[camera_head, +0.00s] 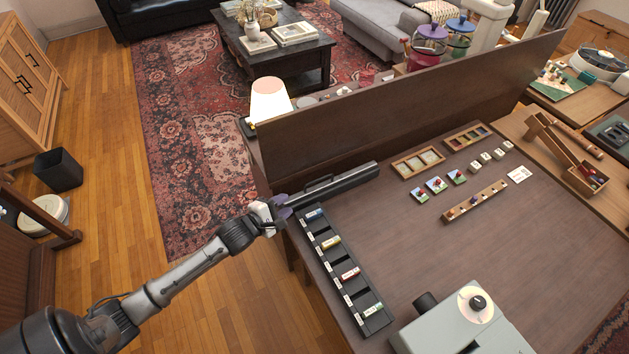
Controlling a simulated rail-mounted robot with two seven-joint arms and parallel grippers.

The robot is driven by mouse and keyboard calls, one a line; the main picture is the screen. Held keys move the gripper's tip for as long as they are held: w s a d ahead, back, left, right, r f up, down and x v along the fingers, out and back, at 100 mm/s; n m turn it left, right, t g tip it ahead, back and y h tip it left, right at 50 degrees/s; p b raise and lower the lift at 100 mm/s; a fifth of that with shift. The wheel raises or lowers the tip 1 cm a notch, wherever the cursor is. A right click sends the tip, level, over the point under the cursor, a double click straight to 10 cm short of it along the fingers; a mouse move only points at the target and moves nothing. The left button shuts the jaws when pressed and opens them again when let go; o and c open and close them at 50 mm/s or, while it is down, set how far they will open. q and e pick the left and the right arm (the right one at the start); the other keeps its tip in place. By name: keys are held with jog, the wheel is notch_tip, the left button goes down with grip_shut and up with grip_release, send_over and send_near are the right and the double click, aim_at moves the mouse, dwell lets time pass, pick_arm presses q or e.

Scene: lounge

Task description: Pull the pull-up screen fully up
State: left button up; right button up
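The pull-up screen seems to be the long dark housing (345,183) lying at the table's back left, along the foot of the upright wooden panel. A small dark handle (318,183) shows on its far side. No raised screen sheet shows. My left gripper (284,207) is at the housing's left end, over the table's left edge. Its two purple-grey fingers look spread apart, and nothing is seen held between them. Whether they touch the housing I cannot tell. My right gripper is out of view.
A black slotted tray (328,262) with small labelled pieces lies close to my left gripper. The wooden panel (400,98) stands behind the housing, with a lit lamp (270,100) beyond. A grey projector-like device (462,325) stands at the front. The table's middle is clear.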

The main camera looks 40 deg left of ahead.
aim_at(316, 181)
pick_arm(q)
jog(key=b+x, duration=0.1)
jog(key=x, duration=0.5)
jog(key=b+x, duration=0.2)
jog(key=x, duration=0.4)
jog(key=shift+a+r, duration=0.2)
jog(key=shift+a, duration=0.05)
jog(key=shift+w+f+n, duration=0.15)
jog(key=shift+w+n, duration=0.15)
jog(key=shift+w, duration=0.75)
grip_shut()
